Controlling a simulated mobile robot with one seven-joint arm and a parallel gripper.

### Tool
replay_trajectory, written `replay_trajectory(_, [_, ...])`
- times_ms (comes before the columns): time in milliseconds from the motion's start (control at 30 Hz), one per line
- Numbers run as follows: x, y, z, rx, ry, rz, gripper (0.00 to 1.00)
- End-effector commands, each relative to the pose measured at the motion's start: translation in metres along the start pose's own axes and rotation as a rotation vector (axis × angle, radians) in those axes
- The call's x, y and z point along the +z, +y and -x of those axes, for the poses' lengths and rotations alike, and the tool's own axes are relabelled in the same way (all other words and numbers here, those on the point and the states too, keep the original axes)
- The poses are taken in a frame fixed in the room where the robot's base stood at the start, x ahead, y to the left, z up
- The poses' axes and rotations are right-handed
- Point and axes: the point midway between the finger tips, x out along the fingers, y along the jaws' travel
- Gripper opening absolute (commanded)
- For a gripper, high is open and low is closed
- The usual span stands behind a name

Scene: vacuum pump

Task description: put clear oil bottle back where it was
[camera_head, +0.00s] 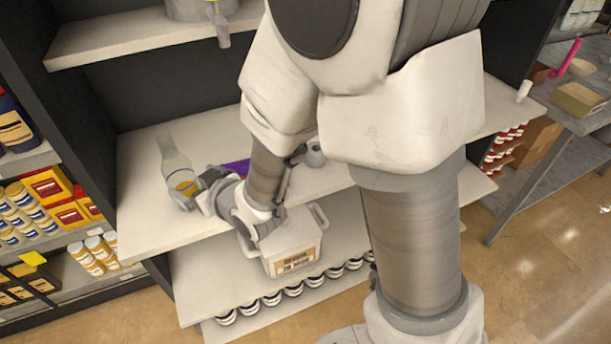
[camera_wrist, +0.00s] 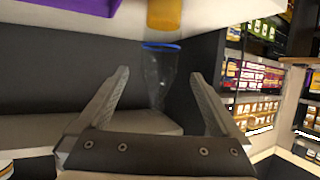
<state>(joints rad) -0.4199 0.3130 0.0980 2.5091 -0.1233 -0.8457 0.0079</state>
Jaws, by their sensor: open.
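The clear oil bottle (camera_head: 174,160) stands upright on the middle shelf (camera_head: 140,213), toward its left end, with amber oil low inside. My gripper (camera_head: 193,193) is beside its lower part, on the right and near side. In the wrist view the bottle (camera_wrist: 160,68) appears inverted, with the amber oil (camera_wrist: 164,14) at the top edge and a blue ring below it. My open gripper (camera_wrist: 158,78) has one finger on each side of the clear part in this view. Gaps show on both sides; whether the bottle lies at finger depth I cannot tell.
A purple object (camera_head: 236,167) and a small grey part (camera_head: 315,155) are on the same shelf, to the right. A white labelled bin (camera_head: 290,250) is on the shelf below. My arm hides part of the middle shelf. An upper shelf (camera_head: 140,35) overhangs.

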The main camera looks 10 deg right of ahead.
Motion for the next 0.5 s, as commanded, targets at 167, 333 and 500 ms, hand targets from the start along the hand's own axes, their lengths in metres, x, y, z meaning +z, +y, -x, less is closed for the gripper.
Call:
replay_trajectory(167, [-0.012, 0.024, 0.014, 0.057, -0.044, -0.007, 1.00])
replay_trajectory(333, [-0.027, 0.071, 0.058, 0.175, -0.161, -0.042, 1.00])
replay_trajectory(500, [-0.032, 0.107, 0.120, 0.288, -0.293, -0.112, 1.00])
